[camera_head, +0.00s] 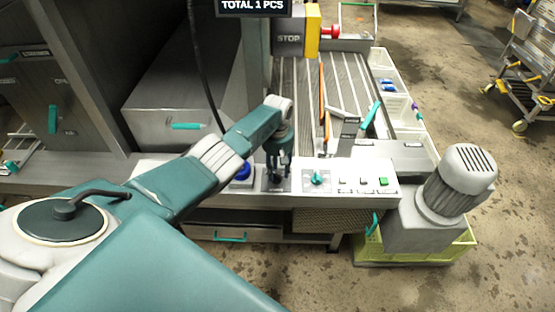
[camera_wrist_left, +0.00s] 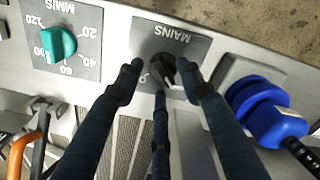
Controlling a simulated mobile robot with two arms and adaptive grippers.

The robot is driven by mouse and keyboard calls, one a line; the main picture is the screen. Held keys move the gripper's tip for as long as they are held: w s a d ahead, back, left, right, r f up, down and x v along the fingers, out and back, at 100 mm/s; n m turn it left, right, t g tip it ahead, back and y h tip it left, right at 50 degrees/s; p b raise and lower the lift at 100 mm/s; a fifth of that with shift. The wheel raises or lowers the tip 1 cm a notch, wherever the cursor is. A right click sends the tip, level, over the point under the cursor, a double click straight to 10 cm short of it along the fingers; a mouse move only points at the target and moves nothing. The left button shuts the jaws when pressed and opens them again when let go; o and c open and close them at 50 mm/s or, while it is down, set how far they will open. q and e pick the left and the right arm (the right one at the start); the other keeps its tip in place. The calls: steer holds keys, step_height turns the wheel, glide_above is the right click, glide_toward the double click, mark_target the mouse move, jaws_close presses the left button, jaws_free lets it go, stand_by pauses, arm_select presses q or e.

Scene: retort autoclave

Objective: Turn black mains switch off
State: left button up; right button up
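The black mains switch (camera_wrist_left: 163,67) sits on a grey plate (camera_wrist_left: 142,36) marked MAINS, upside down in the left wrist view. A "0" mark shows beside it; the rest of its scale is hidden by fingers. My left gripper (camera_head: 279,170) points down over this plate on the control panel (camera_head: 346,172). In the left wrist view the dark fingers of my left gripper (camera_wrist_left: 160,77) are spread around the switch, with gaps between them. Whether a finger touches the switch I cannot tell. In the head view the gripper hides the switch. My right gripper is not in view.
Small buttons, one a green button (camera_head: 383,181), lie further right. A STOP box (camera_head: 289,40) and a motor (camera_head: 461,178) stand nearby.

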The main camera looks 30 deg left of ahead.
arm_select(q)
step_height(320, 180, up, 11)
steer(key=shift+r, duration=0.2)
stand_by(0.6)
